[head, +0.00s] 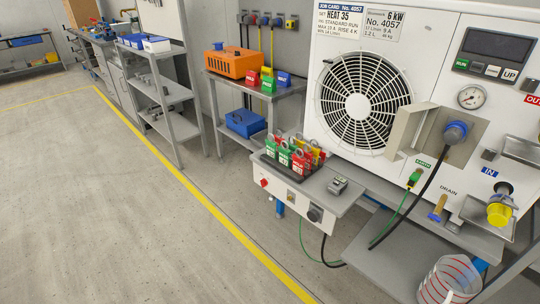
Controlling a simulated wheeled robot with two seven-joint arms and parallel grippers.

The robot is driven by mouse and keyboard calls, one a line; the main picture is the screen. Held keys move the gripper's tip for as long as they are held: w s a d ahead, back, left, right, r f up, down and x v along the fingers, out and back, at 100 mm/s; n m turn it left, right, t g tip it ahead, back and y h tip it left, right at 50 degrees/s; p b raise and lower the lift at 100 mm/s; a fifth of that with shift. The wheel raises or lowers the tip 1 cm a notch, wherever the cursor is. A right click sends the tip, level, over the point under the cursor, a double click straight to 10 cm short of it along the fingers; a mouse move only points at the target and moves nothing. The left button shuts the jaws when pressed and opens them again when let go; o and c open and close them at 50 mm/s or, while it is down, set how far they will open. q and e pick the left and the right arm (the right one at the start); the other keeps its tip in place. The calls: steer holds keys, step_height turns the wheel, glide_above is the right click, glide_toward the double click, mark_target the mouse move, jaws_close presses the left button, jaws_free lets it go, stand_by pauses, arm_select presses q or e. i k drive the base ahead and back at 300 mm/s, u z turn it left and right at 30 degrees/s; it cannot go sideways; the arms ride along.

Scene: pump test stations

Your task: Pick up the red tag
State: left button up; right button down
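Several tags with grey ring tops stand close together in a dark holder (285,172) on a small light-grey shelf on the front of the white machine. A red tag (299,164) is at the front right of the group. Green tags (284,156) stand to its left. More red and yellow ones show behind, partly hidden by each other, so I cannot tell each apart. Neither of my grippers is in view.
A grey control box (339,186) sits right of the holder on the shelf. The white machine (300,70) with a fan stands behind. A striped jug (448,282) is at lower right. Cables hang below the shelf. The floor (120,220) at left is clear.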

mark_target(278, 140)
steer(key=z, duration=0.05)
steer(key=k, duration=0.5)
steer(key=u, duration=0.55)
steer(key=i, duration=1.75)
steer(key=z, duration=0.8)
steer(key=i, duration=0.25)
steer(key=z, duration=2.15)
steer(key=k, duration=0.75)
steer(key=u, duration=0.05)
